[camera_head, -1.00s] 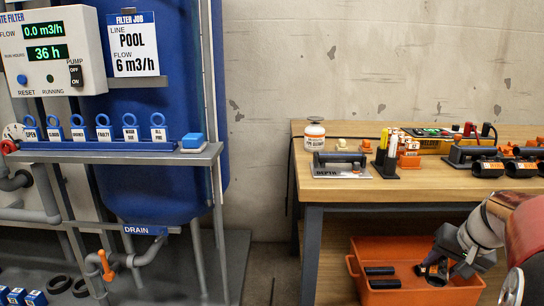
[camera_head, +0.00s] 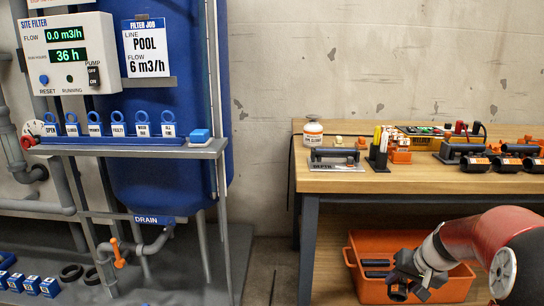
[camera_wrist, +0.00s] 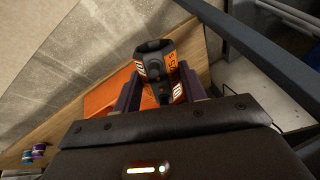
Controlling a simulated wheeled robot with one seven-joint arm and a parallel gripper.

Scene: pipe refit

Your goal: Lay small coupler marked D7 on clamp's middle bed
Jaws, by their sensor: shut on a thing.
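A short black coupler (camera_wrist: 150,55) with an orange label is between my gripper's fingers (camera_wrist: 157,82) in the wrist view. Its open end faces up in that picture; the label is only partly in view, so I cannot read a D7 on it. In the head view my gripper (camera_head: 402,284) is shut on this coupler (camera_head: 397,292), which shows small and dark with an orange patch, in front of the orange crate.
The orange crate (camera_head: 352,262) under the bench holds dark bars (camera_head: 377,263). The bench's front edge is above my gripper.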

